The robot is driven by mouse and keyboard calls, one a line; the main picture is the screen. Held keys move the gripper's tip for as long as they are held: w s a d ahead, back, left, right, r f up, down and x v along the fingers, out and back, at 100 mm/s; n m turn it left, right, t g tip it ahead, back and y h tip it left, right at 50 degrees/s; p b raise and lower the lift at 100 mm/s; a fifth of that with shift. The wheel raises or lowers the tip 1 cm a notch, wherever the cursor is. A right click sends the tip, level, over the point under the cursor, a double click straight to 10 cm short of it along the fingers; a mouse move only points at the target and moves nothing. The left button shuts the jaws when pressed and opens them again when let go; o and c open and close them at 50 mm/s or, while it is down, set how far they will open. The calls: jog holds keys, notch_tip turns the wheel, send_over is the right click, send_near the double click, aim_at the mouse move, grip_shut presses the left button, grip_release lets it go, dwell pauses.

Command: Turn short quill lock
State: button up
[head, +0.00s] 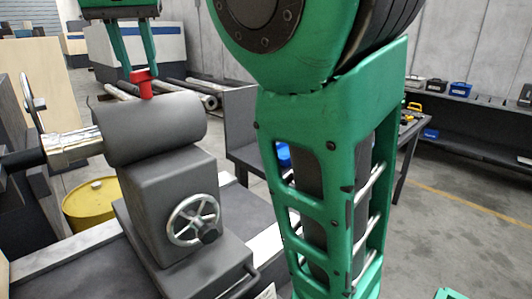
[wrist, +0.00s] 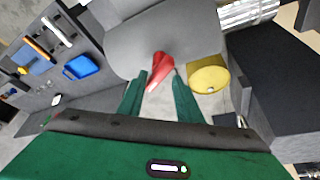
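The short quill lock is a small red lever (head: 145,84) on top of the grey cylindrical tailstock housing (head: 158,128). In the wrist view the red lever (wrist: 160,66) stands against the grey housing (wrist: 170,35), between my fingertips. My gripper (head: 142,74) points down from above at the lever, with its two green fingers apart, one on each side. In the wrist view my gripper (wrist: 161,75) shows the fingers straddling the lever; firm contact on both sides does not show. The lever's lower part is partly hidden in the head view.
A spoked handwheel (head: 193,221) is on the tailstock's front. The shiny quill (head: 72,147) sticks out left, near another handle (head: 33,95). A yellow barrel (head: 92,203) stands behind at the left, also visible in the wrist view (wrist: 209,76). Benches hold boxes (head: 460,88) at right.

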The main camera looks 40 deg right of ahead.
jog(key=shift+n+y, duration=0.3)
jog(key=shift+n, duration=0.7)
jog(key=shift+r+n+t+y, duration=0.1)
jog(key=shift+n+t+y, duration=0.35)
jog(key=shift+n, duration=0.75)
jog(key=shift+s+d+n+y, duration=0.2)
jog(key=shift+n+y, duration=0.25)
jog(key=shift+n, duration=0.65)
